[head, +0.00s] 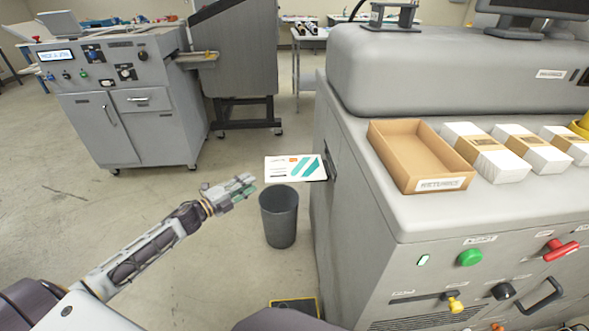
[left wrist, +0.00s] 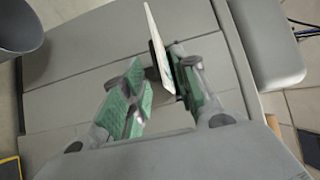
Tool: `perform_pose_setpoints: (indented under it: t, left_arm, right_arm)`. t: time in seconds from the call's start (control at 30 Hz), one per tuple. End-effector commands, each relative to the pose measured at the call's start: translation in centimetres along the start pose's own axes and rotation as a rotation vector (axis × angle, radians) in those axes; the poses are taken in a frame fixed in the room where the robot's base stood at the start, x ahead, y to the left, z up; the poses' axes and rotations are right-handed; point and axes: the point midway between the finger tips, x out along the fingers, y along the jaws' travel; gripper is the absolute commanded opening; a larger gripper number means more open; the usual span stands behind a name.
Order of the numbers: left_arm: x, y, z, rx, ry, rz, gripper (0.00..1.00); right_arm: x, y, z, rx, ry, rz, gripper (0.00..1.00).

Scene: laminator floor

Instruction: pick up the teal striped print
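The teal striped print (head: 280,172) is a white card with teal diagonal stripes and a small orange mark. It sticks out flat from the side of the grey machine, above a dark bin. My left gripper (head: 246,186) is just left of the print's outer edge in the head view. In the left wrist view the left gripper (left wrist: 157,80) is open, with green pads. The print (left wrist: 163,45) shows there nearly edge-on, in the gap and close to the right-hand finger. I cannot tell whether it touches that finger. My right gripper is in neither view.
The dark bin (head: 279,222) stands on the floor below the print. The grey machine (head: 370,215) fills the right side, carrying a cardboard tray (head: 390,153) and white card stacks (head: 493,162). A grey cabinet (head: 140,125) stands at the back left. Floor left of the bin is clear.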

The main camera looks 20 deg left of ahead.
Motion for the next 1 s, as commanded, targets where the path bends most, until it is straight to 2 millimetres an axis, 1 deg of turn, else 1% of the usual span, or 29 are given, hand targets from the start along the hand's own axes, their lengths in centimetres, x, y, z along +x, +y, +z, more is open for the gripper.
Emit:
perform_pose_setpoints:
  t: [0.5, 1.0]
  left_arm:
    - [3.3, 0.0, 0.1, -0.001, -0.001, -0.001, 0.29]
    - [6.4, 0.0, 0.0, 0.0, 0.0, 0.0, 0.29]
  right_arm:
    - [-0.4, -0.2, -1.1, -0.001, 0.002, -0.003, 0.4]
    - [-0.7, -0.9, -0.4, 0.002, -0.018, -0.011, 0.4]
